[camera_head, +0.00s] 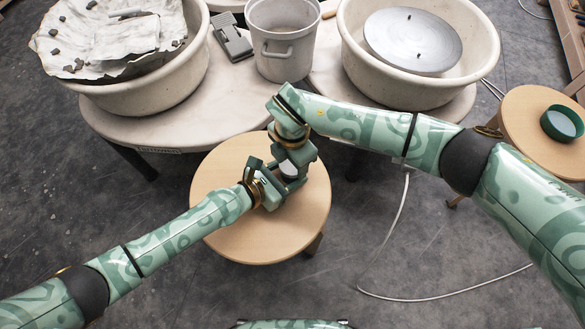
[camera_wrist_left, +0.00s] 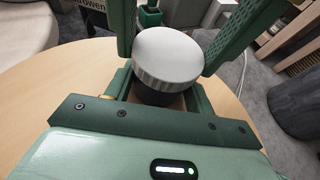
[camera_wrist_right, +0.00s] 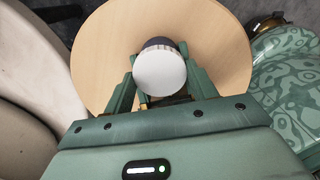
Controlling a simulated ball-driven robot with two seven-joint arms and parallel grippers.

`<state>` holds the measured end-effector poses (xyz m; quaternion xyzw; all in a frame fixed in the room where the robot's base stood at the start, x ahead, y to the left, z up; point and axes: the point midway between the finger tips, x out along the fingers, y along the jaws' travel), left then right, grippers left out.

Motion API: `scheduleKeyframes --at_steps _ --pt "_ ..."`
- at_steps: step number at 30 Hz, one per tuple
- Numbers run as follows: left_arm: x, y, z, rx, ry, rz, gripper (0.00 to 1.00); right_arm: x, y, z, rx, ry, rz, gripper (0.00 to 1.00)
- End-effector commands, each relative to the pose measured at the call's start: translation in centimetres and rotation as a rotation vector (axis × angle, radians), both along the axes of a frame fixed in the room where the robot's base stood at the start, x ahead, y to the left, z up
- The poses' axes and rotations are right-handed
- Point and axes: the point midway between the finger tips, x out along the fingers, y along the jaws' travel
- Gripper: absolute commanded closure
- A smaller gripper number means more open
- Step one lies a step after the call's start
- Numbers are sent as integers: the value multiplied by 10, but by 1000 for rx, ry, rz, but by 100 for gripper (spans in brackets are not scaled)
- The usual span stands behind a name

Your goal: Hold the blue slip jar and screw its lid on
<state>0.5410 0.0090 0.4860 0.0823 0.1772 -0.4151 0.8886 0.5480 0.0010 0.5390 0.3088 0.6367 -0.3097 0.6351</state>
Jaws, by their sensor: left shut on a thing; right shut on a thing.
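The blue slip jar (camera_wrist_left: 158,96) shows as a dark body under a white lid (camera_wrist_left: 168,52) with a ridged edge. The lid sits over the jar's mouth; I cannot tell how tight it is. In the right wrist view the lid (camera_wrist_right: 160,75) covers most of the dark jar (camera_wrist_right: 157,43). My left gripper (camera_head: 277,186) is shut on the jar body from the lower left. My right gripper (camera_head: 291,165) is at the lid from above and is shut on it. In the head view only a bit of the white lid (camera_head: 289,170) shows between the grippers.
A round wooden stool (camera_head: 235,232) is under the grippers. Behind it are two large basins (camera_head: 165,95) (camera_head: 465,90), a grey bucket (camera_head: 283,66) and a grey block-like tool (camera_head: 232,42). A second stool (camera_head: 518,108) at right holds a green ring-shaped object (camera_head: 560,123). A pale cable (camera_head: 400,215) lies on the floor.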

Motion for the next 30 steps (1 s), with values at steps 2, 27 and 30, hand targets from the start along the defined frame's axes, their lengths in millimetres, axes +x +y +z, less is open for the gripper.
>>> scheduleKeyframes --at_steps 2,27,30 --pt "-1 -1 0 1 1 -2 100 1 -1 0 -1 -4 1 29" --pt "0 0 0 0 0 0 100 2 0 87 0 -5 4 18" --pt "0 0 0 0 0 0 100 2 0 102 0 -4 4 18"
